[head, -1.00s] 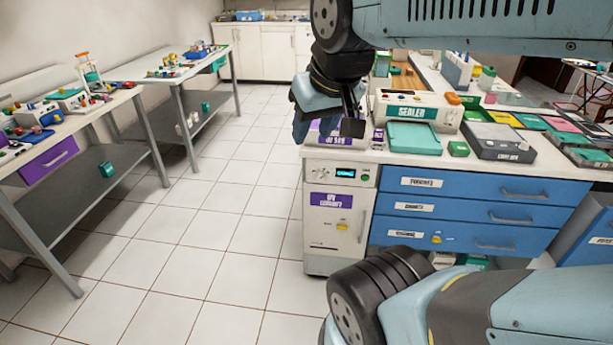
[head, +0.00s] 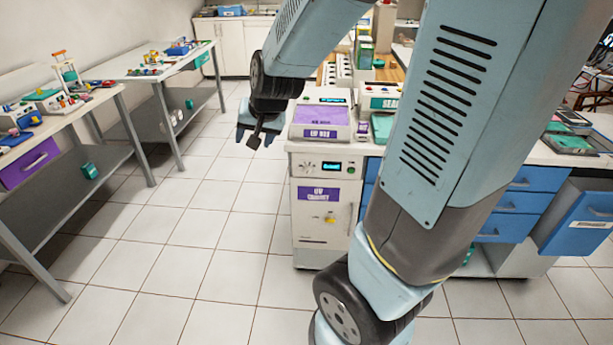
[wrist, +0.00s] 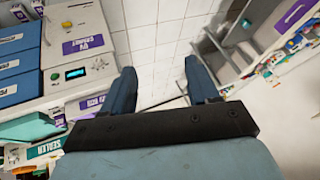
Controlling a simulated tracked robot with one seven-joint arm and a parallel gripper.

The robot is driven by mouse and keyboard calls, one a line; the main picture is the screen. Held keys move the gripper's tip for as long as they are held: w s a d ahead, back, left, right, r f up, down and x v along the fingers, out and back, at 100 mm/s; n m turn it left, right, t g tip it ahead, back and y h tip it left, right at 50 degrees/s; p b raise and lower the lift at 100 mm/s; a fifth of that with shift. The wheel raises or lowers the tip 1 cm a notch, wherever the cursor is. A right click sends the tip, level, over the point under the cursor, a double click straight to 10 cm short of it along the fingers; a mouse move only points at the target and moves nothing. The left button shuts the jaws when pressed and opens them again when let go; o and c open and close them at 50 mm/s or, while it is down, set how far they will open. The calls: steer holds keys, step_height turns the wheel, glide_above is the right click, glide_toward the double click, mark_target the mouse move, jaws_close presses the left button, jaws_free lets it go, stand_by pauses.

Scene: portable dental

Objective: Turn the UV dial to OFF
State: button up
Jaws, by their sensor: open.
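The UV cabinet (head: 320,215) is a white unit with a purple label at the left end of the counter. Its top panel (head: 331,168) has a lit green display. Small pale knobs (head: 308,166) sit left of the display in the head view, and a green button is on its right. In the wrist view the cabinet is turned over, with the knobs (wrist: 98,63) right of the display (wrist: 75,73). The dial's setting is too small to read. My gripper (head: 256,136) hangs open and empty, left of the cabinet and apart from it. Its two blue fingers (wrist: 160,70) show in the wrist view.
A purple-topped UV box (head: 322,120) stands on the counter above the cabinet. Blue drawers (head: 506,203) are to the right, partly behind my arm. Two workbenches (head: 100,150) line the left. The tiled floor (head: 200,225) between is clear.

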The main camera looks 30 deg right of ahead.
steer(key=w+d+f+m+h, duration=0.1)
steer(key=w+f+m, duration=0.1)
steer(key=w+f, duration=0.55)
steer(key=t+h, duration=0.8)
steer(key=h, duration=0.2)
glide_toward(307, 174)
steer(key=x, duration=0.9)
steer(key=shift+r, duration=0.1)
steer(key=shift+c, duration=0.3)
